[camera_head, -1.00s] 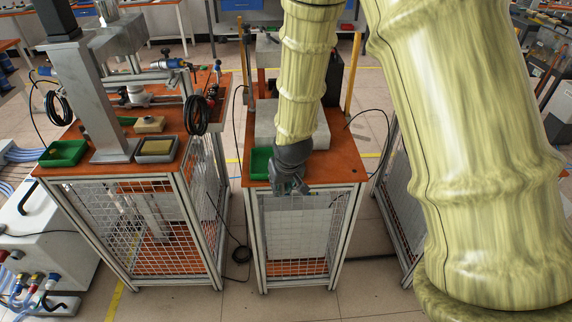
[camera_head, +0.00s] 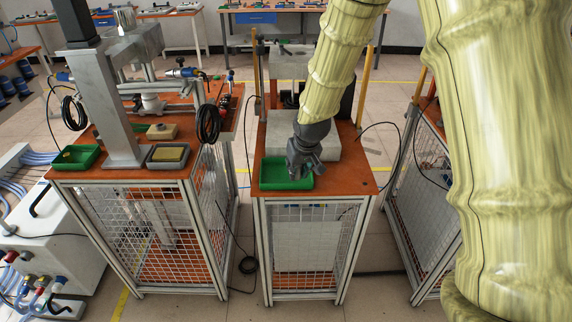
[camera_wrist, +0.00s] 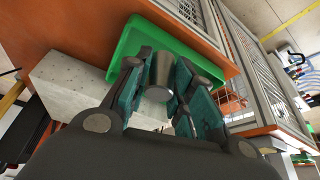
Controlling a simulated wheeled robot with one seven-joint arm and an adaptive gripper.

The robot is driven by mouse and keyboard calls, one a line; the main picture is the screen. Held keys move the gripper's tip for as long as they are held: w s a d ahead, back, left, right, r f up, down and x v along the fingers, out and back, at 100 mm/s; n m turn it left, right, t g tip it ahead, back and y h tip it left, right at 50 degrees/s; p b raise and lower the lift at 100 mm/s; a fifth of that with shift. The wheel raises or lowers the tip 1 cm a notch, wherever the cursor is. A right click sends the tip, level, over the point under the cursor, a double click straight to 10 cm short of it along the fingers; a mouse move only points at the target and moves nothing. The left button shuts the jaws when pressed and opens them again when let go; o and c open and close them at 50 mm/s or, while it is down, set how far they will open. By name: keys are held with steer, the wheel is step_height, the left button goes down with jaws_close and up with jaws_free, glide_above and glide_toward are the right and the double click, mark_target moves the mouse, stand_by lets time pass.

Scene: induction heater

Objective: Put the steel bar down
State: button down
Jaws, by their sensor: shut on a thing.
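My gripper (camera_head: 303,170) is over the right part of a green tray (camera_head: 272,182) on the middle orange-topped bench. In the wrist view the gripper (camera_wrist: 166,92) is shut on the steel bar (camera_wrist: 160,76), a short grey cylinder between the teal finger pads. The green tray (camera_wrist: 128,45) lies beyond the bar in that view. The bar is hidden by my gripper in the head view. I cannot tell whether the bar touches the tray floor.
A grey block-shaped machine (camera_head: 327,138) stands on the bench behind the tray, close to my gripper. The orange bench top (camera_head: 345,185) is bare to the right. A left bench holds another green tray (camera_head: 75,157) and a grey tray with a yellow block (camera_head: 168,154).

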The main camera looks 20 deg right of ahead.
steer(key=w, duration=0.2)
steer(key=w+a+p, duration=0.1)
steer(key=w, duration=0.3)
steer(key=shift+w+a+f, duration=0.2)
steer(key=shift+w+f, duration=0.15)
steer(key=shift+f+p, duration=0.75)
steer(key=shift+f, duration=1)
steer(key=shift+f, duration=0.15)
steer(key=c, duration=1.2)
jaws_free()
steer(key=shift+c, duration=0.2)
steer(key=b+v, duration=0.2)
steer(key=v, duration=1)
